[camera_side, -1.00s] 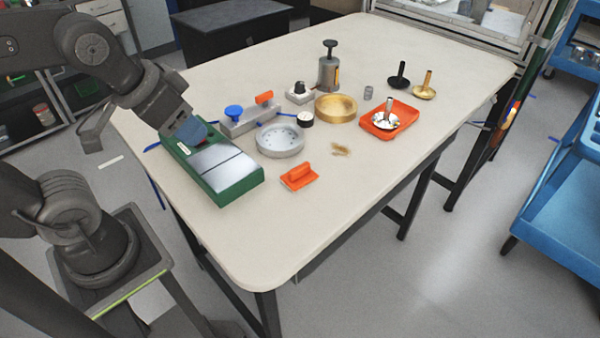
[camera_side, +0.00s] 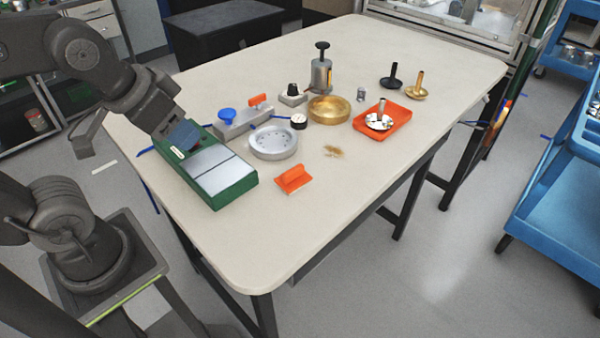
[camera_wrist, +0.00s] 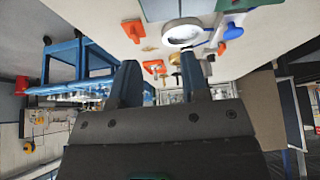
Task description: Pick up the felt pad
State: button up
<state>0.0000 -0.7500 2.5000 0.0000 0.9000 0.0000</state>
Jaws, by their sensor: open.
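An orange block with a raised grip (camera_side: 293,180) lies on the table near its front edge, right of the green box. It is the likeliest felt pad, though any felt is hardly visible. It also shows in the wrist view (camera_wrist: 132,31), beyond my left finger. My gripper (camera_side: 184,136) is over the far left end of the green box, left of the pad and well apart from it. In the wrist view my gripper (camera_wrist: 160,82) has its two blue fingers spread with nothing between them. Whether the fingers touch the box is unclear.
The green box (camera_side: 232,194) with grey plates stands at the table's left edge. A grey dish (camera_side: 273,143), a brass ring (camera_side: 329,109) and a grey fixture with a blue knob (camera_side: 227,115) stand behind the pad. An orange tray (camera_side: 398,121) is farther right. The table's front is clear.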

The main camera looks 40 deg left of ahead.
jog(key=shift+o, duration=0.3)
jog(key=o, duration=1)
jog(key=m+g+y, duration=0.2)
jog(key=m+g, duration=0.4)
jog(key=m, duration=1.3)
send_over(293, 169)
jog(key=d, duration=0.2)
notch_tip(293, 169, down, 2)
jog(key=shift+t, duration=0.3)
jog(key=f, duration=0.4)
jog(key=a+f, duration=0.1)
jog(key=f, duration=0.3)
jog(key=a+f, duration=0.1)
jog(key=f, duration=0.4)
